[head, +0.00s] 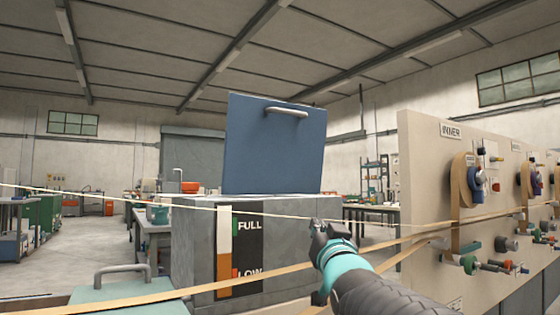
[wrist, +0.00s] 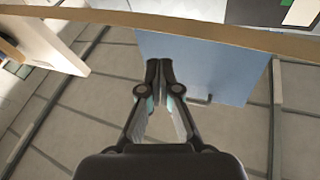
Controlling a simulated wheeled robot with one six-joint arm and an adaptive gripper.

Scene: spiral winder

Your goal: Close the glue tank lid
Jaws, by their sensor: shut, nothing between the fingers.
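The glue tank (head: 195,245) is a grey box with a FULL/LOW level gauge (head: 240,250) on its front. Its blue lid (head: 270,145) stands open, nearly upright, on top, with a metal handle (head: 287,111) near its upper edge. My gripper (head: 318,228) is in front of the tank's right side, below the lid; its fingers are together and empty. In the wrist view my gripper (wrist: 160,64) shows against the blue lid (wrist: 215,62), with the handle (wrist: 200,99) partly behind a finger. I cannot tell the gap between gripper and lid.
Paper strips (head: 140,296) and a pale cord (head: 110,197) run across in front of the tank; a strip (wrist: 170,25) crosses the wrist view. A beige panel (head: 425,190) with spools stands at right. A green lid with a handle (head: 122,285) is at lower left.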

